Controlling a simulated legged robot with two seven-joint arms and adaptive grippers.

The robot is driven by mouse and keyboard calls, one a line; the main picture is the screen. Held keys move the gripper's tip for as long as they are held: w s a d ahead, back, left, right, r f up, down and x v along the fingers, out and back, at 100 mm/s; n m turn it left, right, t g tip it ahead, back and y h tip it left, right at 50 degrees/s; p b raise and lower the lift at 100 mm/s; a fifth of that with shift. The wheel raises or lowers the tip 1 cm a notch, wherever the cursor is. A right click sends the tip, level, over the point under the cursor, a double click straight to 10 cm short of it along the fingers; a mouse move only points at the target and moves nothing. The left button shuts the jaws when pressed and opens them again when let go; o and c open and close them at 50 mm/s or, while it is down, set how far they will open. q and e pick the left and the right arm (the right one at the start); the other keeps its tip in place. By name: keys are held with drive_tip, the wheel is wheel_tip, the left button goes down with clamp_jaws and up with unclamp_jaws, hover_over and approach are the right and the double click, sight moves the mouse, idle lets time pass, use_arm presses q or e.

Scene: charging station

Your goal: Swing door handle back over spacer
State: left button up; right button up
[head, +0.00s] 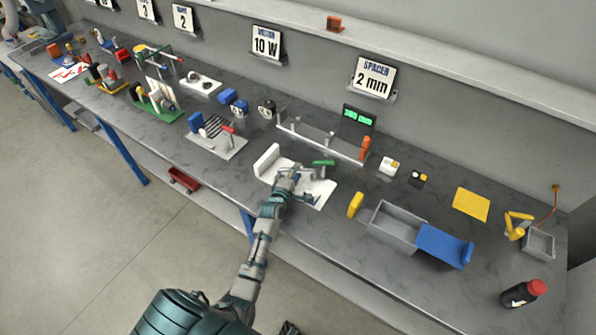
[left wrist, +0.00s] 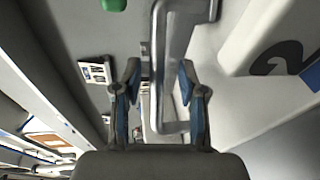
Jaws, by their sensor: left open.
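A white fixture (head: 318,191) with an upright white panel (head: 266,159) at its left stands mid-bench. My left gripper (head: 288,171) is over this fixture in the head view and hides part of it. In the left wrist view, a grey metal bar handle (left wrist: 157,60) runs between the fingers of my open left gripper (left wrist: 160,80); I cannot tell if they touch it. A white block marked with a dark "2" (left wrist: 240,75) lies right of the handle; it may be the spacer. A green piece (head: 323,162) shows beside the gripper and in the left wrist view (left wrist: 113,5). My right gripper is not seen.
A rail stand (head: 318,142) with a green-lit display (head: 358,118) is behind the fixture. A yellow block (head: 355,205) and a grey bin (head: 394,229) with a blue flap (head: 444,245) stand to its right. A plate with a red lever (head: 222,140) is at left.

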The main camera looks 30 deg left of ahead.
use_arm(q)
drive_tip(key=shift+x, duration=0.8)
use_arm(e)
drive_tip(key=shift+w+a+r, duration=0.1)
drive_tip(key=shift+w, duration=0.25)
use_arm(q)
clamp_jaws()
